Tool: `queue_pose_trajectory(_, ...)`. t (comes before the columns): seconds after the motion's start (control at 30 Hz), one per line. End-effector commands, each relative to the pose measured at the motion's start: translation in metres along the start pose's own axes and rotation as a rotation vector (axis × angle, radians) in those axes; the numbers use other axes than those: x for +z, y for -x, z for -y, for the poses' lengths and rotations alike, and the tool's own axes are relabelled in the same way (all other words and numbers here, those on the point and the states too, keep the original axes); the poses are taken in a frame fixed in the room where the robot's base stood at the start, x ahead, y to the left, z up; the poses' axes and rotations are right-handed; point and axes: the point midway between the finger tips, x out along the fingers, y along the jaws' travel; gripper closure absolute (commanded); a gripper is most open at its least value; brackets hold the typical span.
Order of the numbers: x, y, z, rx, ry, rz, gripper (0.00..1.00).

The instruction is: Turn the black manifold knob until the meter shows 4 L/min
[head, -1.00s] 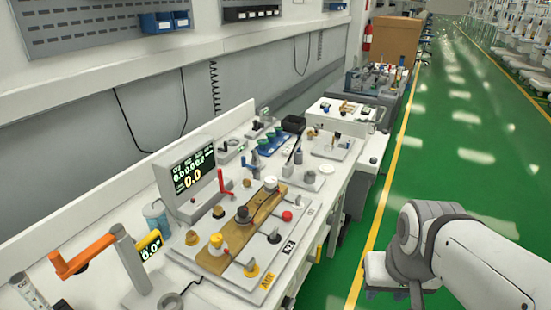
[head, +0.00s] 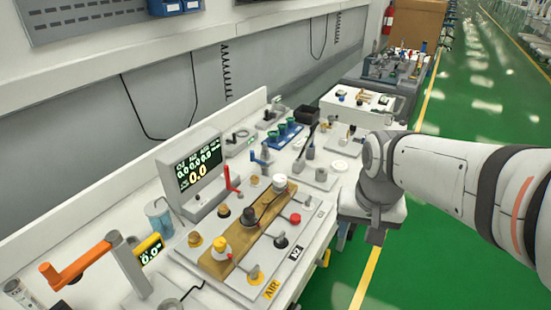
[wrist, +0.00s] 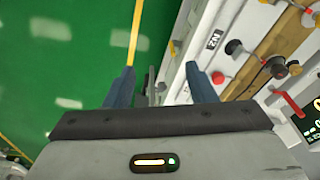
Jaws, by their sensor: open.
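The black manifold knob (head: 250,216) stands in the middle of the brass-coloured manifold block (head: 209,265), between a yellow knob (head: 218,244) and a white one (head: 279,182). In the wrist view a dark knob (wrist: 276,65) on the block appears at the right. The meter (head: 198,168) behind the block reads 0.0 in large yellow digits. My gripper (wrist: 160,85) is open and empty, its two blue-grey fingers apart. In the head view it is beyond the bench's right edge, to the right of the manifold. Its fingertips are mostly hidden there.
A red lever (head: 230,178) rises beside the meter. A red knob (head: 295,218) and a dark fitting (head: 281,241) sit on the plate near the N2 label. An orange-handled device (head: 80,264) stands at front left. The green floor (head: 420,265) right of the bench is clear.

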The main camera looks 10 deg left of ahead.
Motion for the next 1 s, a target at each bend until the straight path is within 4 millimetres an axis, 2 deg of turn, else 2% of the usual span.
queue_pose_trajectory(0.03, -0.021, 0.005, 0.022, -0.003, -0.003, 0.023, 0.50)
queue_pose_trajectory(0.17, -0.062, 0.003, 0.079, -0.002, -0.041, 0.066, 0.50)
queue_pose_trajectory(0.2, -0.073, 0.001, 0.098, 0.000, -0.053, 0.078, 0.50)
queue_pose_trajectory(0.33, -0.096, -0.013, 0.161, 0.012, -0.088, 0.115, 0.50)
queue_pose_trajectory(0.4, -0.103, -0.021, 0.191, 0.021, -0.105, 0.131, 0.50)
queue_pose_trajectory(0.5, -0.108, -0.033, 0.226, 0.031, -0.126, 0.145, 0.50)
queue_pose_trajectory(0.6, -0.108, -0.041, 0.248, 0.039, -0.140, 0.154, 0.50)
queue_pose_trajectory(0.7, -0.108, -0.047, 0.260, 0.044, -0.148, 0.159, 0.50)
queue_pose_trajectory(0.87, -0.105, -0.064, 0.261, 0.047, -0.153, 0.163, 0.50)
queue_pose_trajectory(1.0, -0.101, -0.087, 0.260, 0.048, -0.153, 0.163, 0.50)
